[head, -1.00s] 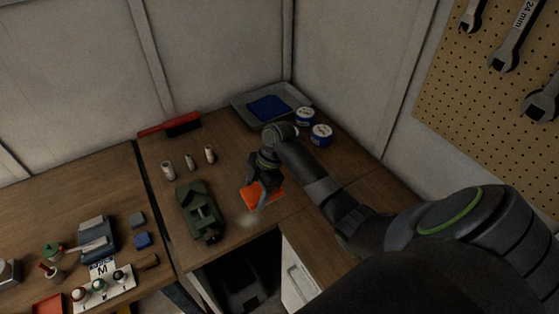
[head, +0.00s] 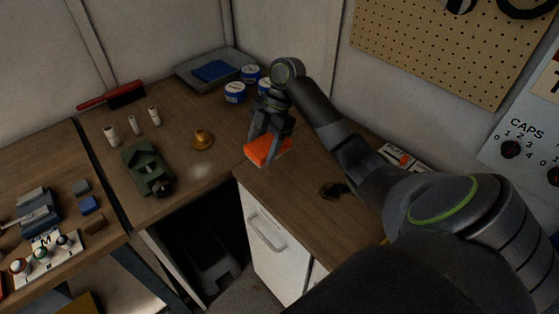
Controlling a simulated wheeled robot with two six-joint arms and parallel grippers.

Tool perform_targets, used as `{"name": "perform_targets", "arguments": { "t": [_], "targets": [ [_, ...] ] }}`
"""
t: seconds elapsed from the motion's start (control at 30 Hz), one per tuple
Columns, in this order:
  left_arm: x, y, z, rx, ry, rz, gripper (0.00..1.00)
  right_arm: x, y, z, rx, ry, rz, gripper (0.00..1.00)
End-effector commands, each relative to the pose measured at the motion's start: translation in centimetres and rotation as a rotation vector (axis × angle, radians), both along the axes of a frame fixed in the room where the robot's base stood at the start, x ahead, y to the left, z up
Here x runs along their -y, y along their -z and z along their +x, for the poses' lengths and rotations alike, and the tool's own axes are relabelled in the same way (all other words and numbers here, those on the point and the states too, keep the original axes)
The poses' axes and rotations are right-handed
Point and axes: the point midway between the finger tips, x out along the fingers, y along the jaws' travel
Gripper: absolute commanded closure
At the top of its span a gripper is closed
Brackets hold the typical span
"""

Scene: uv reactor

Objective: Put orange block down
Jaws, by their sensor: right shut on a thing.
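An orange block (head: 268,151) is in my right gripper (head: 269,140) in the head view. The dark fingers are shut on it from above. The block is over the wooden counter, near the front corner above the white drawer cabinet. I cannot tell whether its underside touches the wood or is a little above it. My left gripper is not in view.
A brass knob-like object (head: 202,139) and a green device (head: 147,167) stand left of the block. Several blue-and-white tins (head: 236,93) and a grey tray (head: 208,70) are behind. A dark round object (head: 333,190) lies to the right. Bare wood (head: 285,185) lies in front of the block.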

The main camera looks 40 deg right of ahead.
Motion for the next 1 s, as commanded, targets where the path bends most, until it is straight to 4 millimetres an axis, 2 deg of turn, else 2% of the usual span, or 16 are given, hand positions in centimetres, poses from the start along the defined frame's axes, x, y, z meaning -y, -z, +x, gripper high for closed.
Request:
{"name": "perform_targets", "arguments": {
  "t": [0.17, 0.3, 0.43, 0.63, 0.8, 1.0],
  "targets": [
    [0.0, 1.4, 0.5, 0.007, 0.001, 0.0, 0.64, 0.1, 1.2, 0.0, 0.0, -0.003, 0.0, 0.75],
    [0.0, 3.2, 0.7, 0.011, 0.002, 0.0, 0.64, 0.1, 3.0, 0.0, 0.0, -0.003, 0.0, 0.75],
    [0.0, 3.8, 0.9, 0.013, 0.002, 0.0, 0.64, 0.0, 5.4, -0.1, -0.003, -0.003, 0.002, 0.75],
    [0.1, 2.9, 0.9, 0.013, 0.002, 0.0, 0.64, 0.0, 7.0, -0.1, -0.003, -0.003, 0.001, 0.75],
    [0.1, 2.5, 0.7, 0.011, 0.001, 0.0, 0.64, 0.0, 9.4, -0.1, -0.003, -0.001, 0.003, 0.75],
    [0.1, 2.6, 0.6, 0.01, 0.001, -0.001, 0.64, 0.1, 9.9, 0.0, 0.0, -0.003, -0.001, 0.75]
  ]
}}
